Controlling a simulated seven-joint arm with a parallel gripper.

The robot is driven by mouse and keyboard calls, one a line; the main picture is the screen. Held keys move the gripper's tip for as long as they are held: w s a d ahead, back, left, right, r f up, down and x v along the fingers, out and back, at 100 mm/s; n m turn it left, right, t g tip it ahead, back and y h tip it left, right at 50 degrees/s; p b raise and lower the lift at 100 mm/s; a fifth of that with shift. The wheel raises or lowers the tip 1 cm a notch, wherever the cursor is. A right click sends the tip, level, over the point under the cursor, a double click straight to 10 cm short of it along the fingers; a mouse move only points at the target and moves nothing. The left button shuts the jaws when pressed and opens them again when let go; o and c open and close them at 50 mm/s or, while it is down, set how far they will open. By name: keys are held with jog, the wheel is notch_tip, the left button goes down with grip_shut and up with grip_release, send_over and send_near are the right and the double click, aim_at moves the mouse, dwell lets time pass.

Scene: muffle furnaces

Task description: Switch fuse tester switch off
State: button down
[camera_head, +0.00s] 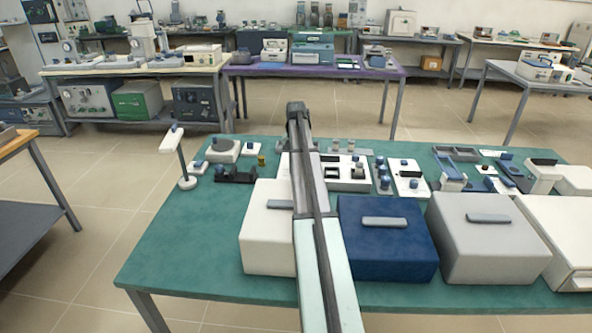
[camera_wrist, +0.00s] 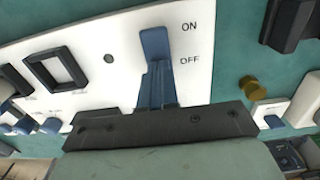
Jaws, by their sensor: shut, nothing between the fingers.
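The fuse tester is a white panel (camera_wrist: 105,62) with printed ON and OFF labels in the wrist view. Its blue switch lever (camera_wrist: 154,42) stands beside the labels, its visible end level with ON. My gripper (camera_wrist: 158,68) is shut and empty, its narrow blue-grey fingers just below the lever in the picture. They overlap the lever's lower part, and I cannot tell whether they touch it. In the head view the white panel (camera_head: 345,184) lies on the green table, partly behind my arm. The switch and my gripper are hidden there.
A brass knob (camera_wrist: 253,89) and a black block (camera_wrist: 291,22) lie right of the panel in the wrist view. Near the front of the green table (camera_head: 180,235) stand a blue box (camera_head: 385,245) and a grey box (camera_head: 488,245). The table's left front is clear.

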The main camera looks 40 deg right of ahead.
jog(key=shift+r, duration=3.45)
